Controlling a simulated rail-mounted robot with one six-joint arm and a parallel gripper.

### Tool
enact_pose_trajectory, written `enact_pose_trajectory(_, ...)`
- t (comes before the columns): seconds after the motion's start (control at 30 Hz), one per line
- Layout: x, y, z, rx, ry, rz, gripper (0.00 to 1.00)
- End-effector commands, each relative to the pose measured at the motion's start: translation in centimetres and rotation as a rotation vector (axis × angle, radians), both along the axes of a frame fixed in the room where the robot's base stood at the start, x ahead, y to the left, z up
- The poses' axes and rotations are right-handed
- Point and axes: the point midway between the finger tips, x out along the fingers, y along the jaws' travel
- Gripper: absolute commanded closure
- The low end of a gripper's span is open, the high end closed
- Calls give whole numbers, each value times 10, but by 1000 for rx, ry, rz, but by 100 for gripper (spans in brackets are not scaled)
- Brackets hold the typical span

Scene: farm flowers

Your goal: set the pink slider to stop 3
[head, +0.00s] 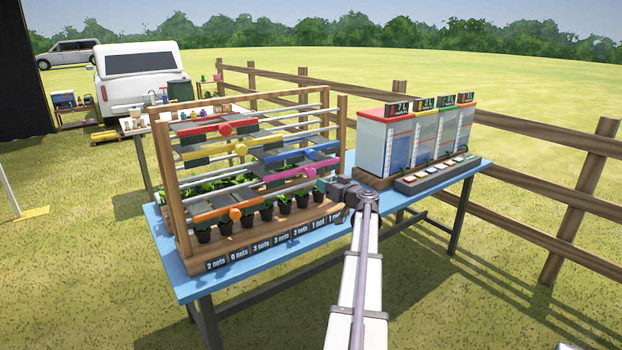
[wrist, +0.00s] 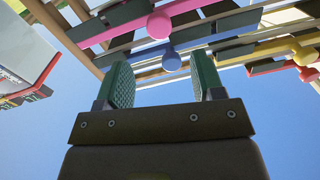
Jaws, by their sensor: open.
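The pink slider (head: 285,187) is a flat pink bar on a rail of the wooden rack, toward its right part. Its round pink knob (wrist: 158,24) shows near the top of the wrist view. The blue slider's knob (wrist: 171,58) shows just below it there, between the fingers in the picture. My gripper (wrist: 160,72) is open with green pads and nothing between them. In the head view my gripper (head: 322,187) is at the rack's right front, close to the pink slider. I cannot tell its exact gap to the knob. No numbered stops are readable.
The rack also carries red (head: 205,131), yellow (head: 215,152), blue (head: 295,154) and orange (head: 228,213) sliders on close rails. Potted plants (head: 267,211) and net labels (head: 248,248) line its base. Dispenser boxes (head: 385,140) stand right on the blue table (head: 205,284).

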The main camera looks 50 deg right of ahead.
Motion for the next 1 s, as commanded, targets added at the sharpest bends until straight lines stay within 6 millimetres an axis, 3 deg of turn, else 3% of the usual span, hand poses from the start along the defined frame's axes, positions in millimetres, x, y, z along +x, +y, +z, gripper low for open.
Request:
enact_pose_trajectory(0.1,-3,-3,4,-118,15,-36,38)
enact_pose_trajectory(0.3,4,-5,4,-138,23,-32,38)
enact_pose_trajectory(0.7,85,-30,3,-137,24,-29,38)
enact_pose_trajectory(0.83,99,-34,3,-136,23,-29,38)
enact_pose_trajectory(1.0,102,-34,3,-136,24,-30,38)
